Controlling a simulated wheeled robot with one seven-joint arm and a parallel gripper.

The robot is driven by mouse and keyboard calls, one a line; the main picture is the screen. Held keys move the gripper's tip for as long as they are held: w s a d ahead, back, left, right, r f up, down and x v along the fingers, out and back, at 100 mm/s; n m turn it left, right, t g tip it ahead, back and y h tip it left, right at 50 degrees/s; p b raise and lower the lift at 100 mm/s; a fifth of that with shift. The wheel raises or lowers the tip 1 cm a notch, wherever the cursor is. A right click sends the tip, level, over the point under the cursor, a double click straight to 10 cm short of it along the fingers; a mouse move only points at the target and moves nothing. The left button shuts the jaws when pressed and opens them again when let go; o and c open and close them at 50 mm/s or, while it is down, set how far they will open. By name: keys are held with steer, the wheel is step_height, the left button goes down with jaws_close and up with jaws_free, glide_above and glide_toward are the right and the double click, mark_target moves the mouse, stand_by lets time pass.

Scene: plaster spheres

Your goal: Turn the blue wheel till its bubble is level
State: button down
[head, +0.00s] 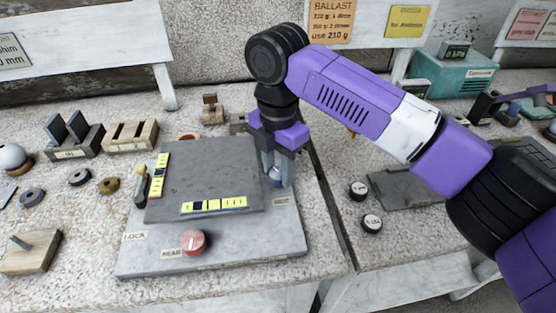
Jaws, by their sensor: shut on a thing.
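My gripper (277,170) points down at the right side of the levelling stand and is shut on the blue wheel (276,178). The fingers hide much of the wheel. A grey plate (205,172) lies on the stand's pale base (262,240). One yellow bubble vial (213,205) runs along the plate's front edge, with a dark patch left of its middle. Another yellow vial (160,177) runs along the left edge, with dark marks. Both bubbles are too small to read surely, and I cannot tell which vial belongs to the blue wheel.
A red wheel (193,242) sits at the base's front, and a lever (141,186) stands at its left near a LOCK label. Wooden blocks (130,135), several grey rings (79,177) and a white sphere (13,157) lie left. Two dark round pieces (371,223) lie right, across a gap.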

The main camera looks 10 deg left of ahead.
steer(key=m+p, duration=0.1)
steer(key=p, duration=0.1)
steer(key=m+p, duration=0.1)
steer(key=p, duration=0.1)
steer(key=shift+r+m, duration=0.35)
steer(key=shift+m, duration=0.05)
steer(key=m+p, duration=0.3)
steer(key=p, duration=0.1)
steer(key=shift+m, duration=0.3)
steer(key=m+p, duration=0.6)
steer(key=p, duration=0.1)
steer(key=shift+f, duration=0.1)
steer(key=m+p, duration=0.5)
steer(key=m, duration=0.1)
steer(key=shift+f+m, duration=0.1)
steer(key=shift+m, duration=0.3)
steer(key=m+p, duration=0.2)
steer(key=m, duration=0.1)
steer(key=shift+m, duration=0.3)
steer(key=m+p, duration=0.2)
steer(key=m, duration=0.1)
steer(key=shift+m, duration=0.3)
steer(key=m, duration=0.3)
steer(key=shift+f+m+p, duration=0.1)
steer(key=shift+m+p, duration=0.2)
steer(key=shift+p, duration=0.05)
steer(key=m, duration=0.4)
steer(key=shift+m, duration=0.3)
steer(key=m, duration=0.4)
steer(key=shift+m, duration=2.1)
